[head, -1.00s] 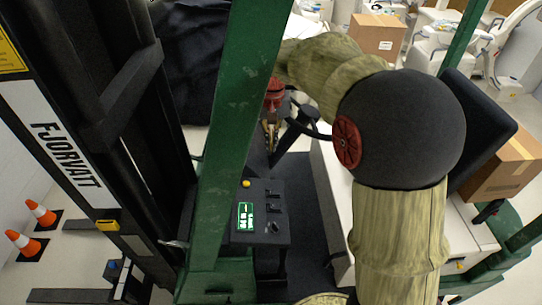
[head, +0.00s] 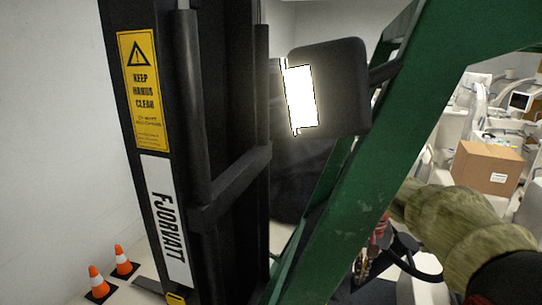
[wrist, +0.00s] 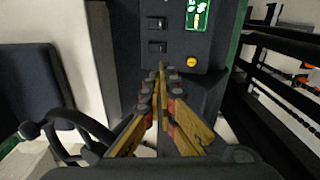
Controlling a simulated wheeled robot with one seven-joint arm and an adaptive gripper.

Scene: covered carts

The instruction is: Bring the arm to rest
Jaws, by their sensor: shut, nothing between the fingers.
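My gripper (wrist: 162,68) shows in the wrist view with its yellow fingers closed together and nothing between them. Its tips are in front of a black control panel (wrist: 174,48) with switches, a yellow button (wrist: 191,61) and a green label (wrist: 198,14); I cannot tell whether they touch it. In the head view my arm, in a tan sleeve, is at the lower right. The gripper is low behind the green post there, mostly hidden.
A steering wheel (wrist: 62,135) and dark seat (wrist: 34,88) are left in the wrist view. In the head view, a green post (head: 352,180) and black mast (head: 225,150) stand close. A lit lamp (head: 302,97), orange cones (head: 97,280) and a cardboard box (head: 487,167) also show.

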